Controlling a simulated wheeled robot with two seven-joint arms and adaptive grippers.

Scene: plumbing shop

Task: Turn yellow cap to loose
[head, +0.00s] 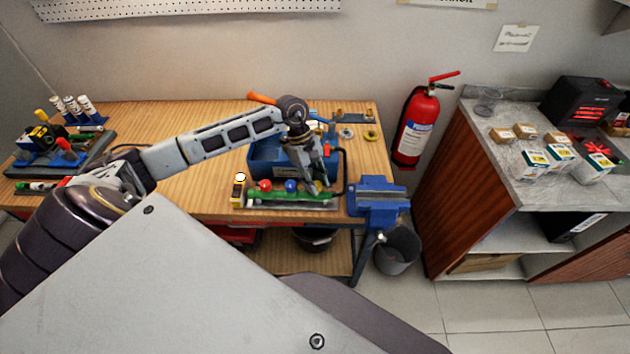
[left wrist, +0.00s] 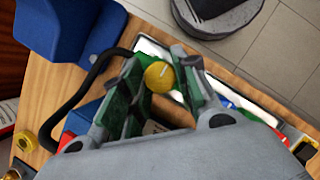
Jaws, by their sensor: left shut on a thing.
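The yellow cap (left wrist: 159,76) is round with a pale line across its face. In the left wrist view it sits between the two green-padded fingers of my left gripper (left wrist: 160,72), which is shut on it. In the head view my left gripper (head: 319,184) points down at the right part of a green manifold (head: 278,197) on the workbench and mostly hides the yellow cap. A red cap (head: 265,185) and a blue cap (head: 291,186) stand on the manifold to its left. My right gripper is not in view.
A blue vise (head: 378,197) is close to the right of the manifold, at the bench edge. A black hose (left wrist: 75,105) curves beside my gripper. A fire extinguisher (head: 416,125) hangs on the wall.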

